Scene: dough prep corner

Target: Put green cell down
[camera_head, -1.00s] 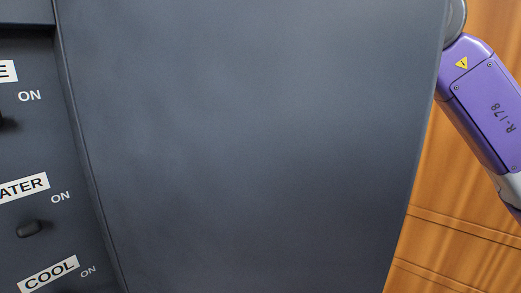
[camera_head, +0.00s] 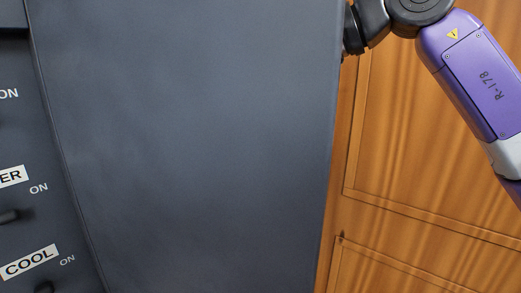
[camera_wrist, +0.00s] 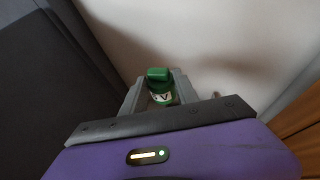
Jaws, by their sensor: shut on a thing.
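The green cell (camera_wrist: 160,86) is a small green cylinder with a green cap and a white label with dark letters. In the wrist view it sits between the two grey fingers of my gripper (camera_wrist: 158,90), which is shut on it. A pale surface lies beyond it; I cannot tell whether the cell touches it. In the head view my arm reaches behind a large dark panel, so the gripper and the cell are hidden there.
The large dark grey panel (camera_head: 190,140) fills the middle of the head view. At its left are switches with labels such as COOL (camera_head: 30,262). Wooden cabinet doors (camera_head: 430,170) stand at the right. The wrist view shows a dark wall (camera_wrist: 45,80) close at left.

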